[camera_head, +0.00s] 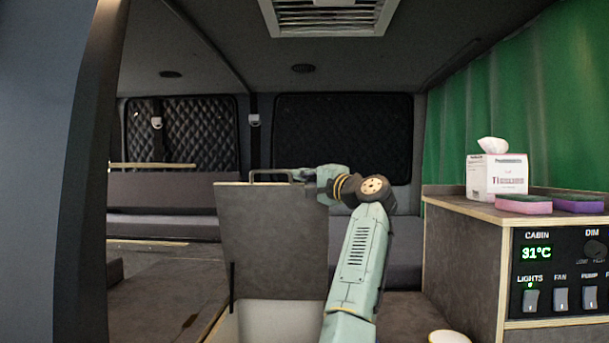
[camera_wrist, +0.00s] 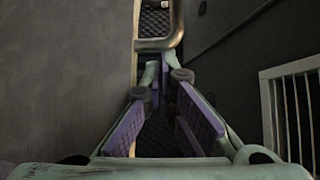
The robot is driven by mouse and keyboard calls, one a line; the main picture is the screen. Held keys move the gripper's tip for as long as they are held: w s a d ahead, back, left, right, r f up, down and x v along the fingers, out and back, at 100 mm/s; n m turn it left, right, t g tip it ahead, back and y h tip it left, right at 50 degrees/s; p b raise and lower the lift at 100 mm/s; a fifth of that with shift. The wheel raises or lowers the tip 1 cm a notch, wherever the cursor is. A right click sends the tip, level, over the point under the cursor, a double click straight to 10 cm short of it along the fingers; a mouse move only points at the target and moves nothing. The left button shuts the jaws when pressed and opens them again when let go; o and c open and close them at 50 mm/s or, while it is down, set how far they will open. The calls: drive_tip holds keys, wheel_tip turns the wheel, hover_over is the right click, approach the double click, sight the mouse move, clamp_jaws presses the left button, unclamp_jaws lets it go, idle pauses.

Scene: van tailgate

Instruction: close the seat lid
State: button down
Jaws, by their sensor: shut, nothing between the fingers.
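The seat lid (camera_head: 278,240) is a dark grey panel with a pale edge. It stands raised, about upright, over a pale seat box (camera_head: 270,322). A metal handle (camera_head: 270,172) is on its top edge. My gripper (camera_head: 303,174) is at the lid's top right corner, beside the handle's right end. In the wrist view the lid (camera_wrist: 65,80) fills the left side, and the bent handle (camera_wrist: 172,40) is just ahead of my gripper (camera_wrist: 164,76). The fingertips are close together with nothing between them. Whether they touch the handle is unclear.
A counter (camera_head: 465,260) with a switch panel stands at the right. It carries a tissue box (camera_head: 497,178), a pink sponge (camera_head: 523,204) and a purple sponge (camera_head: 578,203). A white round object (camera_head: 450,337) is low in front. A bench (camera_head: 165,205) is behind, left.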

drive_tip(key=shift+f, duration=0.1)
drive_tip(key=shift+s+f+b, duration=0.35)
drive_tip(key=shift+s+b, duration=0.05)
drive_tip(key=shift+b, duration=0.5)
drive_tip(key=s+a+f+n+y+b, duration=0.1)
drive_tip(key=s+f+n+y+b, duration=0.4)
drive_tip(key=s+f+b, duration=0.7)
drive_tip(key=s+a+f+n+g+y+b, duration=0.1)
drive_tip(key=s+f+n+y+b, duration=0.3)
drive_tip(key=b, duration=2.1)
drive_tip(key=shift+s+a+f+n+y, duration=0.5)
drive_tip(key=shift+s+f+n, duration=1.1)
drive_tip(key=shift+s+f, duration=3.25)
drive_tip(key=shift+w+a+f, duration=0.15)
drive_tip(key=shift+w+f, duration=0.5)
drive_tip(key=shift+b, duration=0.3)
